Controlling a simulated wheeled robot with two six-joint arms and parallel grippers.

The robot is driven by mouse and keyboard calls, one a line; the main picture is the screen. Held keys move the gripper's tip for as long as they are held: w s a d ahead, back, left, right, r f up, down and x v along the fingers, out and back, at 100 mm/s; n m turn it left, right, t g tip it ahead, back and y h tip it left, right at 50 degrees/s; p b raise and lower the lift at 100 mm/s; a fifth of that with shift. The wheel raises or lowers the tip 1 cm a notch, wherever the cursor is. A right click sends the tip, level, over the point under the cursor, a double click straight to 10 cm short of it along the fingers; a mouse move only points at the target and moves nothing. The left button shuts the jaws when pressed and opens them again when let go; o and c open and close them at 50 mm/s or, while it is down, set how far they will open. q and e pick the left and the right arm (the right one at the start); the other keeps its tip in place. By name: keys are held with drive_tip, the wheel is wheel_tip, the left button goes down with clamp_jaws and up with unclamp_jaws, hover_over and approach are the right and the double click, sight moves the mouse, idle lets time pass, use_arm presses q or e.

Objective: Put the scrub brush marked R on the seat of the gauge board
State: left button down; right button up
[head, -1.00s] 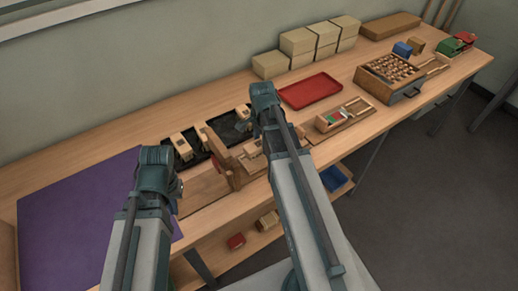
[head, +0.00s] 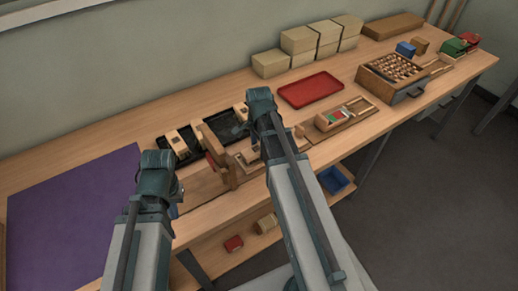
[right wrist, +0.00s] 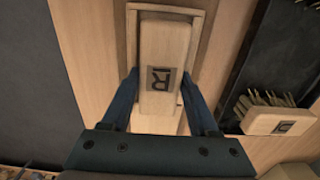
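The scrub brush marked R (right wrist: 161,55) is a pale wooden block with a dark R label facing up. In the right wrist view it lies within the outline of a wooden framed seat (right wrist: 199,30). I cannot tell whether it rests fully on the seat; its bristles are hidden. My right gripper (right wrist: 161,88) has a finger against each long side of the block. In the head view the right gripper (head: 266,143) is over the wooden fixture near the table's front. My left gripper (head: 175,200) is left of the wooden fixture; its fingertips are mostly hidden.
Another brush (right wrist: 280,122), bristles showing, lies at a black tray (right wrist: 280,60). A purple mat (head: 70,215) covers the table's left. A red tray (head: 310,90), a small wooden holder (head: 345,115) and a box of pegs (head: 395,75) stand to the right. Beige blocks stand behind.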

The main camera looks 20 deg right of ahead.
sight(259, 148)
drive_tip(key=o, duration=0.3)
drive_tip(key=shift+o, duration=0.2)
use_arm(q)
drive_tip(key=shift+r, duration=0.15)
use_arm(e)
drive_tip(key=shift+r, duration=0.1)
use_arm(q)
wheel_tip(259, 148, up, 12)
drive_tip(key=p, duration=1.2)
use_arm(e)
wheel_tip(259, 148, up, 12)
use_arm(q)
drive_tip(key=shift+s, duration=0.1)
use_arm(e)
drive_tip(key=shift+s, duration=0.1)
